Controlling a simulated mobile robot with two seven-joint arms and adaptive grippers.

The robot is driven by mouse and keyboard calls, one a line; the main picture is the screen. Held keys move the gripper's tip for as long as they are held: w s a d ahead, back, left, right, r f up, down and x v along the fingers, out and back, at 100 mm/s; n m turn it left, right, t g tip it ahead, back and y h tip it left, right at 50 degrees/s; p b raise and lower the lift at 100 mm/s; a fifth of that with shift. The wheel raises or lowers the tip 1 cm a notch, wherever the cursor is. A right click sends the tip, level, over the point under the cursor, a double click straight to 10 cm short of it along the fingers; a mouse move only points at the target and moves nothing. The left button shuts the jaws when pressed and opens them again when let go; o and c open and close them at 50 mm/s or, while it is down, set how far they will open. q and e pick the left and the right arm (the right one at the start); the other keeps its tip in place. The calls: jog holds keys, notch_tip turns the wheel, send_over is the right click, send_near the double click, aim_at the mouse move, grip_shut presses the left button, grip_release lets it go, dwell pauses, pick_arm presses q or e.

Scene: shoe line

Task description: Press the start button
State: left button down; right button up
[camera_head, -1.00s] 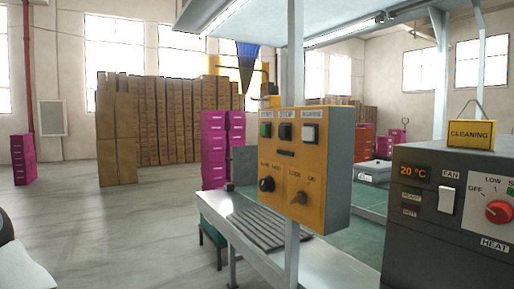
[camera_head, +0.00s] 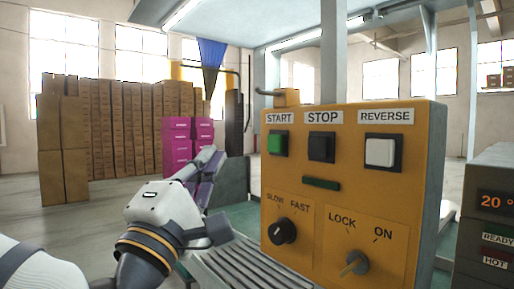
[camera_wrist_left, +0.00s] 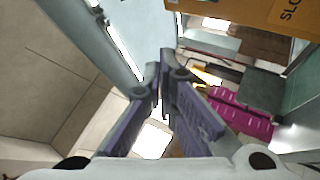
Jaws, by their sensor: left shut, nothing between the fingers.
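The green start button (camera_head: 275,143) sits at the upper left of the yellow control panel (camera_head: 300,228), under a START label. The black stop button (camera_head: 321,147) and the white reverse button (camera_head: 380,152) are in the same row. My left gripper (camera_head: 212,158) is shut and empty, left of the panel and apart from it. In the left wrist view its fingers (camera_wrist_left: 165,62) meet at the tips, and a corner of the yellow panel (camera_wrist_left: 262,12) shows at the upper right. The start button is not visible there. My right gripper is not in view.
A slow/fast knob (camera_head: 282,231) and a lock/on switch (camera_head: 354,263) are low on the panel. A roller conveyor (camera_head: 240,265) runs below my left gripper. A dark heater box (camera_head: 490,190) stands at the right. Magenta boxes (camera_head: 176,145) and cardboard stacks (camera_head: 62,150) stand behind.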

aim_at(275, 143)
pick_arm(q)
jog(key=w+d+r+b, duration=0.1)
jog(key=w+d+b, duration=0.1)
jog(key=w+d, duration=0.3)
jog(key=shift+d+r, duration=0.15)
jog(key=shift+d, duration=0.75)
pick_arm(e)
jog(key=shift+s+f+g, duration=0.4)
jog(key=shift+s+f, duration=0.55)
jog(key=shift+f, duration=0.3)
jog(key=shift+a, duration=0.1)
pick_arm(q)
jog(key=shift+w+d, duration=0.3)
jog(key=shift+d, duration=0.05)
